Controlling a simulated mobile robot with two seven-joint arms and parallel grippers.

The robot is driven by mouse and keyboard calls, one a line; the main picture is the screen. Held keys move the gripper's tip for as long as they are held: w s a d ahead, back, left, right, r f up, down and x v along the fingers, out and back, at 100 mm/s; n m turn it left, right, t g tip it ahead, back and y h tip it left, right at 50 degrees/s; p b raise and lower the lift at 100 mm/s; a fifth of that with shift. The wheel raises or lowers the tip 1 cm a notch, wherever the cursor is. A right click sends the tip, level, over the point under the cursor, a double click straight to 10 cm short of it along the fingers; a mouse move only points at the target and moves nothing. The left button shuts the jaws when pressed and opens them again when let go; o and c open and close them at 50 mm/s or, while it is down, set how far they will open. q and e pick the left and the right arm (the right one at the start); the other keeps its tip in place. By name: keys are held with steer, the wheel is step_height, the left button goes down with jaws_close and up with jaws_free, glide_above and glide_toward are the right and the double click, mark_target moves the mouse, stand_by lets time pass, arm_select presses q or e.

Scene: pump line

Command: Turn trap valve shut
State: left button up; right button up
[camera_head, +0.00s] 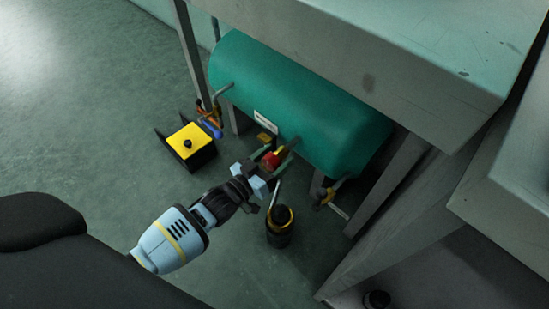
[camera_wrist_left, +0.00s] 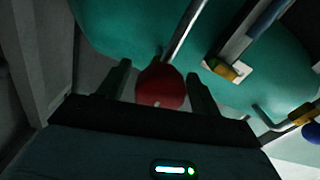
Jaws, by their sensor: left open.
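A round red valve knob (camera_head: 270,160) with a yellow part beside it sits low at the front of the green tank (camera_head: 300,100). My left gripper (camera_head: 263,170) is open at this knob. In the left wrist view the red knob (camera_wrist_left: 160,87) shows between the two spread fingers, with a gap visible on both sides. A grey pipe or rod rises behind it in that view. No readable label shows which valve is the trap valve. My right gripper is not in view.
A blue-handled valve (camera_head: 211,129) is at the tank's left end, and a yellow valve with a grey lever (camera_head: 328,196) at its right. A yellow-topped box (camera_head: 187,141) and a black-and-yellow canister (camera_head: 280,226) stand on the floor. A bench (camera_head: 440,65) overhangs the tank.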

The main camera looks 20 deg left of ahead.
arm_select(q)
steer(key=c, duration=0.8)
steer(key=shift+c, duration=0.8)
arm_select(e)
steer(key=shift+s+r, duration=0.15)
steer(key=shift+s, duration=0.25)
